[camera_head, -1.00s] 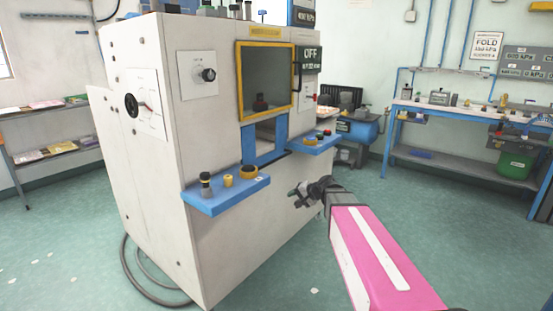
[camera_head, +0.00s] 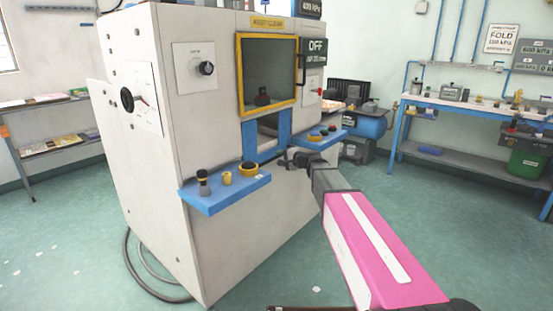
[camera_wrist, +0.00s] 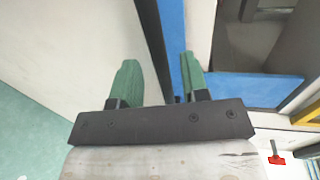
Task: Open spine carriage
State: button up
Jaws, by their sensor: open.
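The cream machine cabinet (camera_head: 135,190) stands at centre left in the head view. It has a yellow-framed window (camera_head: 268,75), with a blue-framed opening (camera_head: 267,133) below it. I cannot tell which part is the spine carriage. My gripper (camera_head: 292,158) is in front of the machine, just below the opening and between the two blue shelves. In the wrist view my gripper (camera_wrist: 160,80) has its two green fingers apart, with a dark vertical bar and a blue strip beyond them. Nothing is held between the fingers. Whether a finger touches the bar is unclear.
The left blue shelf (camera_head: 225,190) carries small knobs and a yellow ring. The right blue shelf (camera_head: 316,139) carries small buttons. A workbench (camera_head: 470,108) stands at right. Green floor is open at lower left.

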jog(key=shift+x, duration=1.35)
